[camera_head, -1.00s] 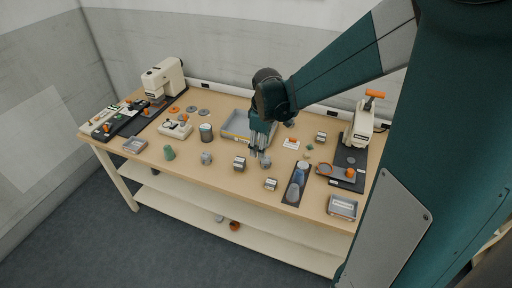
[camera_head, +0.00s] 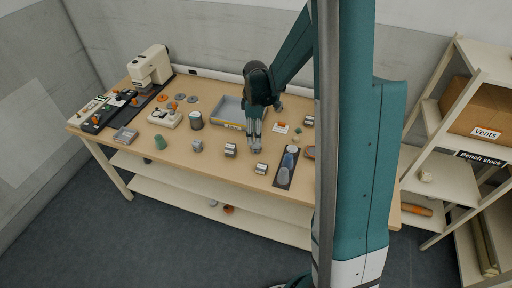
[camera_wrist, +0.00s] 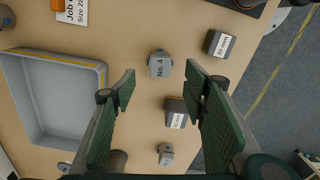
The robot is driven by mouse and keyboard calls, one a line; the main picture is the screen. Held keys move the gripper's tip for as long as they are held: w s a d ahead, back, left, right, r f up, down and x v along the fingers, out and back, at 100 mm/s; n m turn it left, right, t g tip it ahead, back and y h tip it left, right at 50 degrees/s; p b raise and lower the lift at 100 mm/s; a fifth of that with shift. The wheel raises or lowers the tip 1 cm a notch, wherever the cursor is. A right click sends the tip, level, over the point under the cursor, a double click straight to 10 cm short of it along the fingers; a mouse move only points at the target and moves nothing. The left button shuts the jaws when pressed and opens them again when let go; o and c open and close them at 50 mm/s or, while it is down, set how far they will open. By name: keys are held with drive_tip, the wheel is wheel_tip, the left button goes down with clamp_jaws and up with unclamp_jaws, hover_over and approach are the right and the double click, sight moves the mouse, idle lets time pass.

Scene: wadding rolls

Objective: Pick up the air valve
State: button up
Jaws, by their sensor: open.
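My gripper (camera_head: 253,142) is open, pointing down over the middle of the workbench. In the wrist view the two green-padded fingers (camera_wrist: 160,78) stand apart with nothing held. A small grey fitting labelled "No. 4" (camera_wrist: 160,66) appears between the fingertips; it also shows just beneath them in the head view (camera_head: 257,149). I cannot tell whether it touches a finger. A similar grey fitting (camera_wrist: 165,155) stands farther along the bench, in the head view left of my gripper (camera_head: 197,146). No label reads air valve, so I cannot tell surely which part it is.
A grey tray (camera_wrist: 47,145) lies beside my gripper. Dark-sided blocks, one (camera_wrist: 177,112) close to the fitting and one marked 30 mm (camera_wrist: 220,44), stand near. A dark strip with cups (camera_head: 285,175) lies to the right. A shelf rack (camera_head: 440,160) stands right of the bench.

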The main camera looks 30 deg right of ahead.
drive_tip(key=shift+f, duration=1.3)
drive_tip(key=shift+f, duration=0.1)
drive_tip(key=shift+s+d+f+b, duration=0.1)
drive_tip(key=shift+f+b, duration=0.5)
drive_tip(key=shift+f, duration=1.9)
drive_tip(key=c, duration=1.1)
drive_tip(key=shift+r, duration=0.15)
drive_tip(key=shift+r+p, duration=0.65)
drive_tip(key=shift+r, duration=4.25)
